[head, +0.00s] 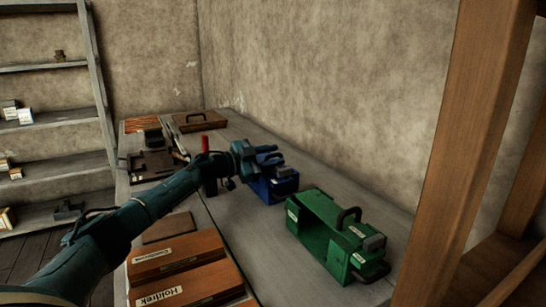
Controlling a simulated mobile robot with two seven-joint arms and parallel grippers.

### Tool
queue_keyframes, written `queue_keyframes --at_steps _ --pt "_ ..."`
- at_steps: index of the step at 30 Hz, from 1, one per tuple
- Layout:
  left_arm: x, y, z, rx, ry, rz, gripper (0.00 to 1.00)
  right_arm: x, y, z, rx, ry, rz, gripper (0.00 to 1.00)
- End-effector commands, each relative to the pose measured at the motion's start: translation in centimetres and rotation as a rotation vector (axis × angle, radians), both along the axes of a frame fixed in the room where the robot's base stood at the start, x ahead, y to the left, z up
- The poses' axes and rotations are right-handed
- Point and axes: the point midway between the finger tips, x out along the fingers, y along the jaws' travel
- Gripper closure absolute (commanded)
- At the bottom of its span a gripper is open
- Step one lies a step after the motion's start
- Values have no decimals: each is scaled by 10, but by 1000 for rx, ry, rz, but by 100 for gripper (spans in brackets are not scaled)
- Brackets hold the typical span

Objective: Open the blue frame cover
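The blue frame (284,187) stands on the workbench against the wall side, with a dark handle on top (272,160). I cannot make out whether its cover is raised. My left arm reaches in from the lower left across the bench. My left gripper (243,161) is at the blue frame's left end and overlaps it in the picture. Its fingers are too small and dark to tell whether they are open, shut or touching the frame. It hides part of the blue frame's left side. My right gripper is out of view.
A green frame (324,232) with dark handles stands nearer on the bench (222,208). Wooden boxes (188,279) lie at the front left. A brown case (200,121) and dark tools (150,165) lie farther back. A wooden post (470,150) rises at the right.

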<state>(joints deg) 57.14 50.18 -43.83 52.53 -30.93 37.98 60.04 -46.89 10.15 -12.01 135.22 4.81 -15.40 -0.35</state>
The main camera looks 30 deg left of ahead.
Motion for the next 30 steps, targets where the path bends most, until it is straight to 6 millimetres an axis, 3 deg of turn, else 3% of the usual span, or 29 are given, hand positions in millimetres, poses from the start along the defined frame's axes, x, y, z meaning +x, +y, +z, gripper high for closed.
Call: queue_keyframes --at_steps 11,22,30 --pt "4 -3 0 0 0 -1 68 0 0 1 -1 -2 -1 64" --pt "4 -2 0 1 0 1 99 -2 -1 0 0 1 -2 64" --pt "4 -1 1 2 -1 3 100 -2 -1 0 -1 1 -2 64"
